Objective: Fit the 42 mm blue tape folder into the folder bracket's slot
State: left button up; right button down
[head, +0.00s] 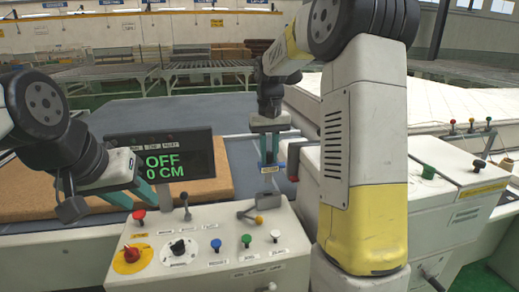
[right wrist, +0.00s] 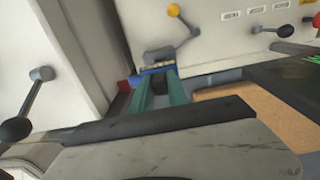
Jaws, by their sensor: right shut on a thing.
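My right gripper (head: 268,160) points down behind the control console, its teal fingers shut on the small blue tape folder (head: 269,168), which has a yellowish face. In the right wrist view the folder (right wrist: 157,68) shows at the fingertips, partly covered by them. A red part (head: 293,177) lies close to its right; I cannot make out the folder bracket or its slot clearly, nor whether the folder touches it. My left gripper (head: 134,197) hangs behind the console's left side with its teal fingers apart and nothing visible between them.
The console (head: 215,270) with several knobs and levers stands in front. A yellow-knobbed lever (head: 258,218) sits close to my right gripper. A display (head: 160,158) reads OFF. A tan mattress (head: 215,178) lies behind. A white machine cabinet (head: 440,170) stands at right.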

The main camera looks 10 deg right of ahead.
aim_at(269, 179)
jog(key=shift+f, duration=1.75)
jog(key=shift+f, duration=2.75)
jog(key=c, duration=1.2)
grip_release()
notch_tip(269, 179, up, 7)
jog(key=shift+r, duration=0.4)
